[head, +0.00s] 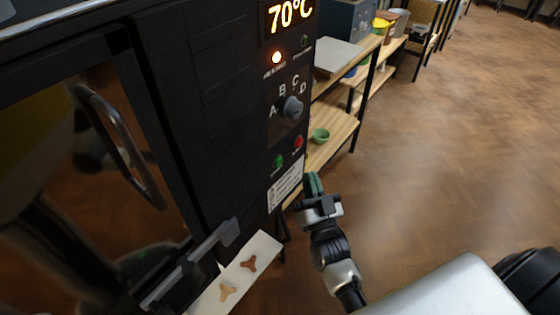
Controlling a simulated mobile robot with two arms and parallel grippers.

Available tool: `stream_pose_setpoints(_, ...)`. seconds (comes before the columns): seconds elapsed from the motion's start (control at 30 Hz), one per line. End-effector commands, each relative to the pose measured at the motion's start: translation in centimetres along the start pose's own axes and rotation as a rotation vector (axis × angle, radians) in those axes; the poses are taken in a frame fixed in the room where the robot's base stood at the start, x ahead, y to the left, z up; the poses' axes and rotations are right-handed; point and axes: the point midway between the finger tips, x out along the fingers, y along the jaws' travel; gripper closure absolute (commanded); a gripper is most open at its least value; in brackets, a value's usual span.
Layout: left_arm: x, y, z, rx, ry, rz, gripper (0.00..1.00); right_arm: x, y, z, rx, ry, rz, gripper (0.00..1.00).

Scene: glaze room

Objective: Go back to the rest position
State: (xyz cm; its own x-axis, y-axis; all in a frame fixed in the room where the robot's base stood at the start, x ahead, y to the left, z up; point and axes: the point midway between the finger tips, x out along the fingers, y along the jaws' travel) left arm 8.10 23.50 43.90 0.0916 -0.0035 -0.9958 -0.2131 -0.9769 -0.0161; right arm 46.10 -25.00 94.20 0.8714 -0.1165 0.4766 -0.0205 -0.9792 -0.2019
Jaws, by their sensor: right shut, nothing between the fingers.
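My right gripper (313,184) has green fingertips and is shut with nothing between them. It is in front of the lower right part of a black kiln (220,90), just below the red button (298,142) and beside a white label (286,185). I cannot tell whether it touches the kiln. My arm reaches it from the bottom of the head view. My left gripper does not show.
A white board (262,247) holds two three-armed pieces. Wooden shelves (335,138) stand behind; the floor (450,150) at right is clear.

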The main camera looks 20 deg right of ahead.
Motion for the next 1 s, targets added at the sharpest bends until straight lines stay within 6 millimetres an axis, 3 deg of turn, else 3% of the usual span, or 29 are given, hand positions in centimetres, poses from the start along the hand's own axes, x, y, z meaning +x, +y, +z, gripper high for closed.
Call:
stream_pose_setpoints(0.67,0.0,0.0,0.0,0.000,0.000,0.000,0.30,-0.2,0.0,0.7,-0.001,-0.020,0.000,1.00)
stream_pose_setpoints(0.77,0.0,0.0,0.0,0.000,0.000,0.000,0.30,-1.4,0.0,3.4,-0.009,-0.109,-0.003,1.00)
stream_pose_setpoints(0.87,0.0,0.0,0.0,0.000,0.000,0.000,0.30,-4.3,0.2,8.5,-0.026,-0.281,-0.008,1.00)
stream_pose_setpoints(1.0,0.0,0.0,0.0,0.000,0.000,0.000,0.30,-11.3,0.7,16.7,-0.064,-0.595,-0.023,1.00)
